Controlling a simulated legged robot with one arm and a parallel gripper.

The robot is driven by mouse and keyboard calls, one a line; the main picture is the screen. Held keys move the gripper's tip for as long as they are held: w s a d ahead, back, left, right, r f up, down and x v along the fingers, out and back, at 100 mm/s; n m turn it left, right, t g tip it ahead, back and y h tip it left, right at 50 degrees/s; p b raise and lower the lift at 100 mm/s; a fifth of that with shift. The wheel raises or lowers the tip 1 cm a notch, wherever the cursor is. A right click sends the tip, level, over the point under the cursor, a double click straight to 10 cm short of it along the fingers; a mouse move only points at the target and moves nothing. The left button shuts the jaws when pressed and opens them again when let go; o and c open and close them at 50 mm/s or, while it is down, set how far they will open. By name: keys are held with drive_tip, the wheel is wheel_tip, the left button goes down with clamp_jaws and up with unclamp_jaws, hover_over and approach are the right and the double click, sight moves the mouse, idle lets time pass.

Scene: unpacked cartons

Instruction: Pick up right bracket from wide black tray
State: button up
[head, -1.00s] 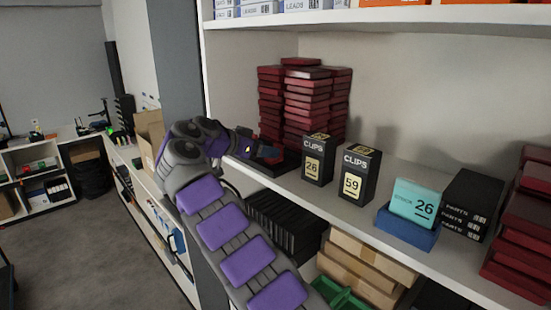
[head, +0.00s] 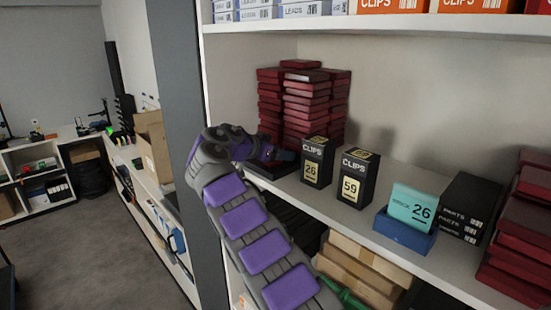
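A low black tray (head: 272,171) sits on the shelf at the left, in front of stacked dark red boxes. My gripper (head: 284,155) is just above the tray at the end of my purple and grey arm. The gripper is small and dark here, and I cannot tell whether its fingers are open or shut. The gripper and arm hide much of the tray. No bracket can be made out in it, and I cannot tell whether anything is between the fingers.
Two black clips boxes (head: 317,162) (head: 358,178) stand close to the right of the tray. Dark red stacks (head: 306,105) rise right behind it. A blue holder with a teal card (head: 412,208) is farther right. An upper shelf (head: 400,24) runs overhead.

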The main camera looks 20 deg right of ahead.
drive_tip(key=shift+a, duration=0.2)
drive_tip(key=c, duration=0.9)
drive_tip(key=shift+r, duration=0.1)
drive_tip(key=shift+c, duration=0.2)
wheel_tip(320, 180, up, 10)
drive_tip(key=p, duration=0.6)
drive_tip(key=shift+w+p, duration=0.1)
drive_tip(key=shift+p, duration=0.25)
